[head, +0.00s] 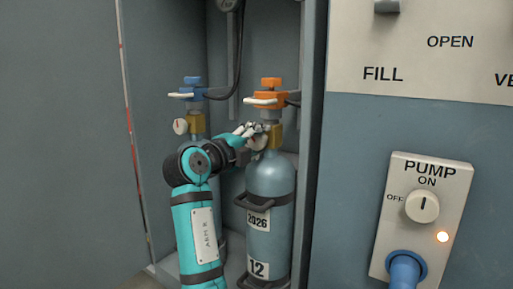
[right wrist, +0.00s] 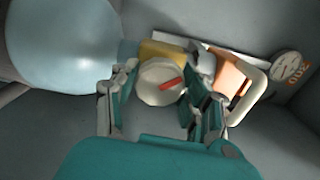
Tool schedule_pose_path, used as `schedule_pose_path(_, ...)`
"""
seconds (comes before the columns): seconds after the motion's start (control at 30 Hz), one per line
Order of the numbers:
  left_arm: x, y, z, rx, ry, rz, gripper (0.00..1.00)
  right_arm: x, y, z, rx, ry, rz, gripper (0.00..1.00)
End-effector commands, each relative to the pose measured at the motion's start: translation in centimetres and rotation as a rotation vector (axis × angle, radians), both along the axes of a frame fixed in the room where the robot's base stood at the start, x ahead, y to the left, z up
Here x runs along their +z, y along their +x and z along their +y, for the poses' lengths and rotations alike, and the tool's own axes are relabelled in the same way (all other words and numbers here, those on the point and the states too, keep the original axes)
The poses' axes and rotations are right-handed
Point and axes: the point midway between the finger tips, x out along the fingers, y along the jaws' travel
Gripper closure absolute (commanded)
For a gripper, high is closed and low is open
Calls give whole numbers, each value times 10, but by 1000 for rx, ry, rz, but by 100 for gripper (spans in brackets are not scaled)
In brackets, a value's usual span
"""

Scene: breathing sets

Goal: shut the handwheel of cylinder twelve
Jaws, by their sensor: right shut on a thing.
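Cylinder twelve (head: 270,184) is a blue-grey bottle standing upright in the cabinet, with "2026" and "12" labels. Its valve has a yellow body (head: 276,136) under an orange clamp (head: 271,84). Its round cream handwheel (head: 259,143) is partly hidden by my fingers. In the right wrist view the handwheel (right wrist: 153,84) faces the camera, with a slanting red mark. My right gripper (head: 254,133) comes from the left and is shut on the handwheel, one finger at each side. My left gripper is out of view.
A second cylinder with a blue clamp (head: 192,87) and its own cream handwheel (head: 181,126) stands left, mostly behind my right arm. Cabinet walls enclose both sides. A pump panel (head: 447,178) with a knob, lit lamp and blue hose is at right.

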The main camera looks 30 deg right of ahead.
Motion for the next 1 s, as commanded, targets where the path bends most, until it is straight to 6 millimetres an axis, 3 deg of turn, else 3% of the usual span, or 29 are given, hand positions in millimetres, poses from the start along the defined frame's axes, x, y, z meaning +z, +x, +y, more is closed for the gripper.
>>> schedule_pose_path(0.6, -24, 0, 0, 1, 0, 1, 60, -2, 0, 0, 0, 209, -499, 87)
schedule_pose_path(1.0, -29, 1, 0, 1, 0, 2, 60, -1, 0, 0, 0, 274, -655, 87)
